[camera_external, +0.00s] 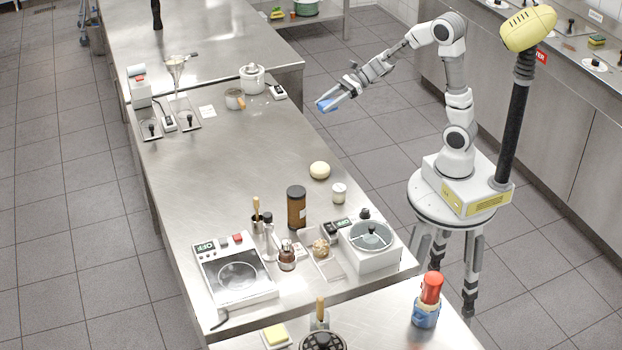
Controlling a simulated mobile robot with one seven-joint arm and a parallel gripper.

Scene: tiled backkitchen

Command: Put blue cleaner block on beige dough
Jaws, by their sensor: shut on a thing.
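My gripper (335,101) is shut on the blue cleaner block (325,105) and holds it in the air, over or near the right edge of the steel table. The block is small and partly covered by the fingers. The beige dough (320,170) is a pale round lump on the table near its right edge, in front of the gripper. The block and the dough are well apart.
The steel table (240,150) has clear room around the dough's left. A brown jar (296,207) and a small white-lidded jar (339,193) stand just in front of the dough. A white pot (252,79) stands at the back.

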